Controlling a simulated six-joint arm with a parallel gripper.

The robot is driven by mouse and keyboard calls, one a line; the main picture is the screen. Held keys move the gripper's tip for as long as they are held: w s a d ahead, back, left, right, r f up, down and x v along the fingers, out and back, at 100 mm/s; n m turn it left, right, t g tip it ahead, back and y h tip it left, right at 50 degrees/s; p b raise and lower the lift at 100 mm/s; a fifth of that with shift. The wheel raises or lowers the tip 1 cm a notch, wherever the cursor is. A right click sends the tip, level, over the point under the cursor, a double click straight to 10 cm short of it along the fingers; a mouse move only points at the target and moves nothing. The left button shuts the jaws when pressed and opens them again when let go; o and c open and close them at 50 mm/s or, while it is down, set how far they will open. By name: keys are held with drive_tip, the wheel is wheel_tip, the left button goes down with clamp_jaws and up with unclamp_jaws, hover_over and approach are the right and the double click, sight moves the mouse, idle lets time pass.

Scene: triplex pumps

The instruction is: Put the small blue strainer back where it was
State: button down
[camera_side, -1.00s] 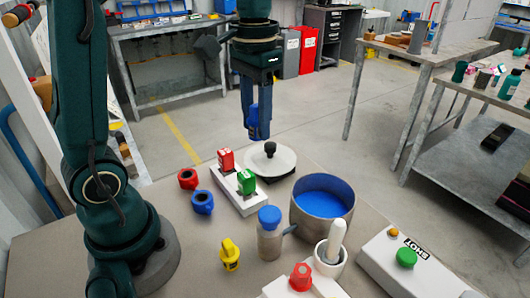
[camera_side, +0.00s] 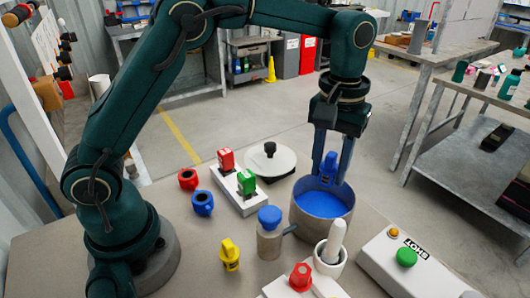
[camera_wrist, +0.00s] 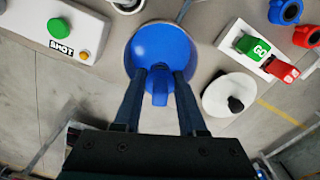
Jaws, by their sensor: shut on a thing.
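My gripper (camera_side: 332,150) is shut on a small blue part, which I take as the small blue strainer (camera_side: 329,165). The strainer points downward between the fingers. In the wrist view the strainer (camera_wrist: 160,88) shows between the fingertips, against the blue inside of a round metal pot (camera_side: 318,228). It appears to be over the pot's mouth; I cannot tell whether it touches the blue surface. A larger-looking blue part (camera_side: 202,202) lies on the table at left, beside a red one (camera_side: 188,179).
A white block with red and green switches (camera_side: 233,188) and a white lid with a black knob (camera_side: 283,163) stand left of the pot. A blue-capped bottle (camera_side: 269,242), a mortar and pestle (camera_side: 330,256) and a button box (camera_side: 398,258) crowd the front.

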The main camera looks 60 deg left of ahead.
wheel_tip(320, 180, down, 10)
drive_tip(key=shift+r, duration=0.25)
idle(0.4)
drive_tip(key=shift+f, duration=0.2)
drive_tip(key=shift+c, duration=2.4)
unclamp_jaws()
